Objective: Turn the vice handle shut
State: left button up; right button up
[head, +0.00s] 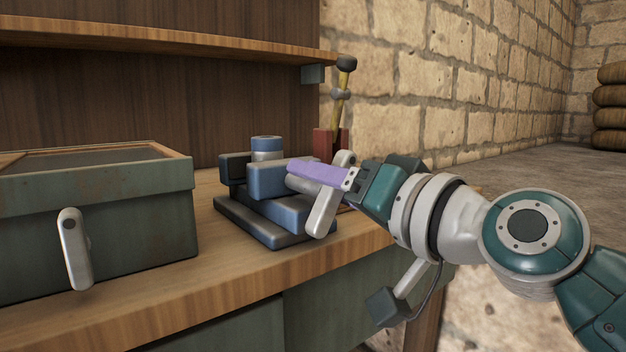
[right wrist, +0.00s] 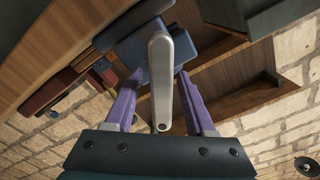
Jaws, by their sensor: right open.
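The blue and dark grey vice (head: 280,180) stands on the wooden bench near its right end. Its light grey handle (head: 324,208) is on the right side and slants down to the left. My right gripper (head: 300,170), with purple fingers, is at the handle and partly covers it and the vice. In the right wrist view the handle (right wrist: 161,75) lies between the two spread fingers of the gripper (right wrist: 160,80), with gaps visible on both sides. The gripper is open. My left gripper is not in view.
A green metal box (head: 110,210) with a grey lever (head: 74,248) on its front stands left of the vice. A tool with a yellow shaft (head: 339,115) stands upright behind the vice. A shelf (head: 160,45) runs above the bench. The front bench strip is clear.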

jog(key=shift+s+d, duration=0.1)
jog(key=shift+s, duration=0.05)
jog(key=p+v, duration=0.1)
jog(key=v, duration=0.8)
jog(key=shift+s+d, duration=0.2)
jog(key=shift+s, duration=0.05)
